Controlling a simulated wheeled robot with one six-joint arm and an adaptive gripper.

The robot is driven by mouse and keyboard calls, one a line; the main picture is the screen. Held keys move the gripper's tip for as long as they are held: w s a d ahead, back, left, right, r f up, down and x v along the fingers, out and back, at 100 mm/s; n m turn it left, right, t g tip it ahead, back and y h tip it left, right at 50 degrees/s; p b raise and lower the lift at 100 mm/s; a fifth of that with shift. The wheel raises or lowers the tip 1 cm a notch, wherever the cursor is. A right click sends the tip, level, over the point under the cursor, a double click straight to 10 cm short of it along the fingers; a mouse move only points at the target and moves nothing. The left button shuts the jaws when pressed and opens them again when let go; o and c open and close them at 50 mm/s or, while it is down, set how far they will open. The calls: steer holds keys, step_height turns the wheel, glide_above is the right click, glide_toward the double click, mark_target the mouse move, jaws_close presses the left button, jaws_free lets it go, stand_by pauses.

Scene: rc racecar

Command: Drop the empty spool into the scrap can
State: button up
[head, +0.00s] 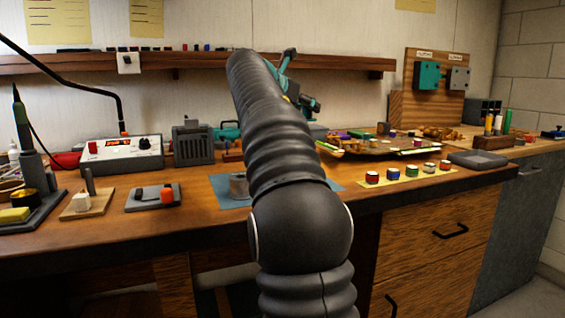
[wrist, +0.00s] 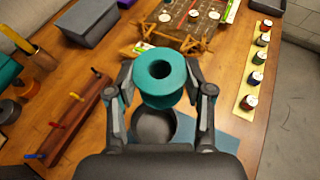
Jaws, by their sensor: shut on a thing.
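A teal spool (wrist: 161,72) with a dark centre hole is held between the two fingers of my gripper (wrist: 159,84) in the wrist view. My gripper is shut on it. A grey round can, the scrap can (wrist: 155,126), shows just below the spool in that picture, partly covered by it and by my gripper. The spool is apart from the bench, but its exact height over the can is unclear. In the head view the can (head: 238,187) stands on a blue mat (head: 231,203), partly hidden behind my arm. The spool cannot be made out there.
Several small coloured pots stand on a yellow strip (head: 410,174) to the right. A grey tray (head: 478,159) lies beyond them. A wooden rack (wrist: 73,118) is left in the wrist view.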

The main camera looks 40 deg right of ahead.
steer(key=shift+s+a+r+n+t, duration=0.15)
steer(key=shift+a+r+n+t, duration=0.1)
steer(key=shift+r+n+t, duration=0.3)
steer(key=shift+a+r+n+t, duration=0.25)
steer(key=shift+a+t, duration=0.15)
steer(key=shift+t, duration=0.05)
steer(key=shift+f+y, duration=0.3)
steer(key=shift+f, duration=0.45)
step_height(320, 180, down, 4)
steer(key=b, duration=0.5)
steer(key=shift+f, duration=0.25)
steer(key=o, duration=1)
steer(key=shift+r, duration=0.1)
